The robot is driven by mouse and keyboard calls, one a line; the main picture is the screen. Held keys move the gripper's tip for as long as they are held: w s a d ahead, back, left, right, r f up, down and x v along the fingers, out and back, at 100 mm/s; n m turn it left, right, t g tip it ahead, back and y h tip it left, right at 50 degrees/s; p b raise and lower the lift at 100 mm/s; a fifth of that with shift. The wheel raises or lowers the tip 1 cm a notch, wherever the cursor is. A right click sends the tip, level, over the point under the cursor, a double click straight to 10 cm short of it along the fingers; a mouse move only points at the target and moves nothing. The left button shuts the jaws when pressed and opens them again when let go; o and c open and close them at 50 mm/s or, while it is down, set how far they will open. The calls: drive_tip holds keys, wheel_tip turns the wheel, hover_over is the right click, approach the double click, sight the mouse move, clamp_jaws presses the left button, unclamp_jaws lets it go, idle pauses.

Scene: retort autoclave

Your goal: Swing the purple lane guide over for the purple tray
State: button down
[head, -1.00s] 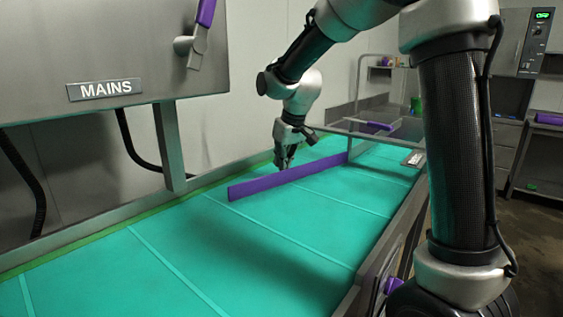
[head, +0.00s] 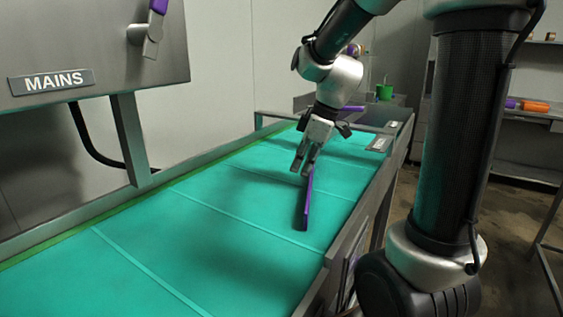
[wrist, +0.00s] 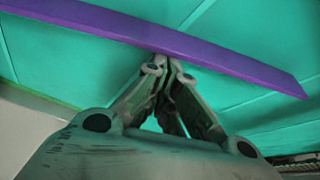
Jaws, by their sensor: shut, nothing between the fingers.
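The purple lane guide (head: 308,205) stands on edge on the green conveyor belt and runs roughly lengthwise along it, its near end toward the belt's right side. It crosses the top of the wrist view (wrist: 200,50) as a long purple bar. My gripper (head: 304,172) is shut and empty, its fingertips at the left side of the guide. In the wrist view the closed fingertips (wrist: 160,62) meet or nearly touch the bar's edge. The guide's far end is hidden behind my gripper. I cannot make out a purple tray for certain.
The green belt (head: 220,245) is bare on the near side. A metal rail (head: 340,265) edges its right. A steel cabinet marked MAINS (head: 52,80) with a purple-handled lever (head: 153,28) overhangs the left. Purple and orange items (head: 535,106) sit on a right shelf.

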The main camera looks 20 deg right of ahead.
drive_tip(key=shift+s+d, duration=0.55)
drive_tip(key=shift+d, duration=0.35)
drive_tip(key=shift+s+d, duration=0.55)
drive_tip(key=shift+d, duration=0.4)
